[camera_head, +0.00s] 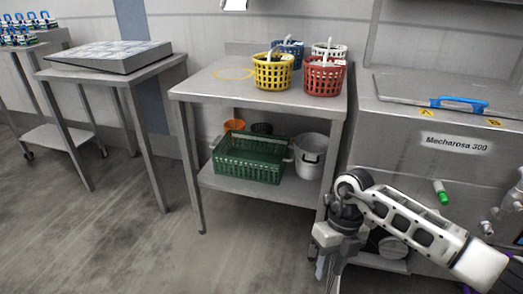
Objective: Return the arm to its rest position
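My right arm comes in from the lower right, white and grey, bent at the elbow. My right gripper (324,275) hangs down in front of the right front leg of the middle table and the lower part of the machine. It is small and seen from above, so I cannot tell whether its fingers are open or shut. I see nothing clearly held in it. My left arm and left gripper are out of the picture.
The steel table (215,85) holds yellow (272,72), red (324,76), blue and white baskets. Its lower shelf has a green crate (248,160) and a grey pot (310,157). The Mecharosa 300 machine (455,165) stands right. Floor at left front is clear.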

